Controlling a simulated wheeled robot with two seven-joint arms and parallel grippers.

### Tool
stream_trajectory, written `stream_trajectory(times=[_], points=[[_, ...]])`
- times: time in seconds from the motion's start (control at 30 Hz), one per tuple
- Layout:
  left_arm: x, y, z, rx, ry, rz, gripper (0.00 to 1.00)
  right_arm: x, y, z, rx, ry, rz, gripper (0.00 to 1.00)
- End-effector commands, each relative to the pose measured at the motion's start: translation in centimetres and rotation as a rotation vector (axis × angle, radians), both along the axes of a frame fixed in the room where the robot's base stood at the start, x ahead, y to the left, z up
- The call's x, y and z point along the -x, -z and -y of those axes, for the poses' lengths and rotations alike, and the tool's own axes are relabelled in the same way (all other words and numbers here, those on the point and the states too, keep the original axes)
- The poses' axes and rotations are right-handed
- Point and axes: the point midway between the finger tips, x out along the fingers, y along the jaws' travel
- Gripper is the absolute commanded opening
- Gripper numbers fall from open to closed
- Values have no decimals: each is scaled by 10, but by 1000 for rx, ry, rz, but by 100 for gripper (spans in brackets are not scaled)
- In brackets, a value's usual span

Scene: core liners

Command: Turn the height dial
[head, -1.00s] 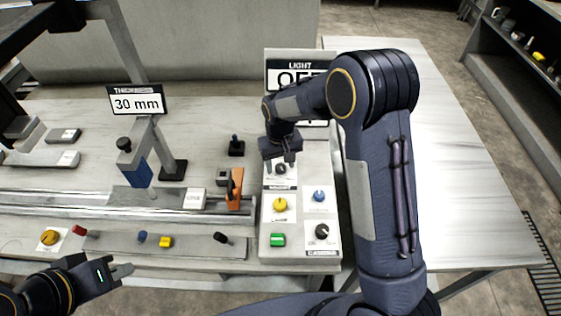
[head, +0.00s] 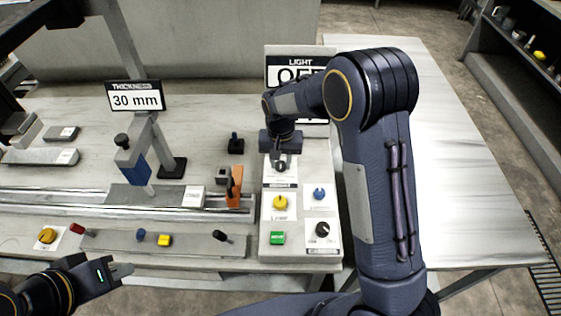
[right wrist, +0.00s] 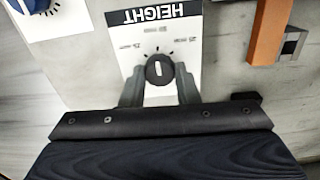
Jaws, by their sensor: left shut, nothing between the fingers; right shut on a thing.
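The height dial (right wrist: 159,70) is a round black knob with a white pointer line, on a white card lettered HEIGHT (right wrist: 163,15) in the right wrist view. In the head view the dial (head: 281,166) shows just below my right gripper (head: 281,157), at the top of the control panel. My right gripper (right wrist: 160,87) is shut on the dial, with one finger on each side of it. In the right wrist view the pointer line runs nearly straight up and down the picture. My left gripper (head: 123,270) is shut and empty at the lower left, in front of the bench.
The panel (head: 270,222) also bears a yellow knob (head: 280,203), a blue knob (head: 319,194), a green button (head: 277,238) and a black dial (head: 322,229). An orange part (head: 234,188) stands left of it. Signs read THICKNESS 30 mm (head: 135,96) and LIGHT (head: 300,62).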

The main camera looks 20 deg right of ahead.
Motion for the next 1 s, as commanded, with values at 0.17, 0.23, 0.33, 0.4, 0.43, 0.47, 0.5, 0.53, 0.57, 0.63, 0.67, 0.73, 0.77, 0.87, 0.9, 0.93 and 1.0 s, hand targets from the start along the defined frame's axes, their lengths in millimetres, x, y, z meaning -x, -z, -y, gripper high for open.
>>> stream_trajectory(times=[0.17, 0.23, 0.33, 0.4, 0.43, 0.47, 0.5, 0.53, 0.57, 0.63, 0.67, 0.73, 0.77, 0.87, 0.9, 0.93, 1.0], points=[[0, 1, 0, 0, 0, 0, 0, 0, 0, 0, 0, 56, 0, 5], [0, 0, 0, 0, 0, 0, 0, 0, 0, 0, 0, 55, 0, 5], [0, 0, 0, 0, 0, 0, 0, 0, 0, 0, 0, 54, 0, 5], [0, 0, 0, 0, 0, 0, 0, 0, 0, 0, 0, 54, 0, 33], [0, 0, 0, 0, 0, 0, 0, 0, 0, 0, 0, 54, 0, 37], [0, 0, 0, 0, 0, 0, 0, 0, 0, 0, 0, 54, 0, 41], [0, 0, 0, 0, 0, 0, 0, 0, 0, 0, 0, 53, 0, 46], [0, 0, 0, 0, 0, 0, 0, 0, 0, 0, 0, 53, 0, 50], [0, 0, 0, 0, 0, 0, 0, 0, 0, 0, 0, 53, 0, 50], [0, 0, 0, 0, 0, 0, 0, 0, 0, 0, 0, 53, 0, 50], [0, 0, 0, 0, 0, 0, 0, 0, 0, 0, 0, 53, 0, 50], [0, 0, 0, 0, 0, 0, 0, 0, 0, 0, 0, 53, 0, 50], [0, 0, 0, 0, 0, 0, 0, 0, 0, 0, 0, 53, 0, 50], [0, 1, 0, 0, 0, 0, 0, 0, -4, 0, -1, 52, 1, 50], [0, 2, 0, 0, 0, 0, 0, -1, -8, 0, -1, 52, 3, 50], [0, 2, 0, 0, 0, 0, 0, -1, -11, 0, -2, 52, 5, 50], [0, 3, 0, 0, 0, 0, 0, -1, -22, 0, -2, 52, 6, 50]])
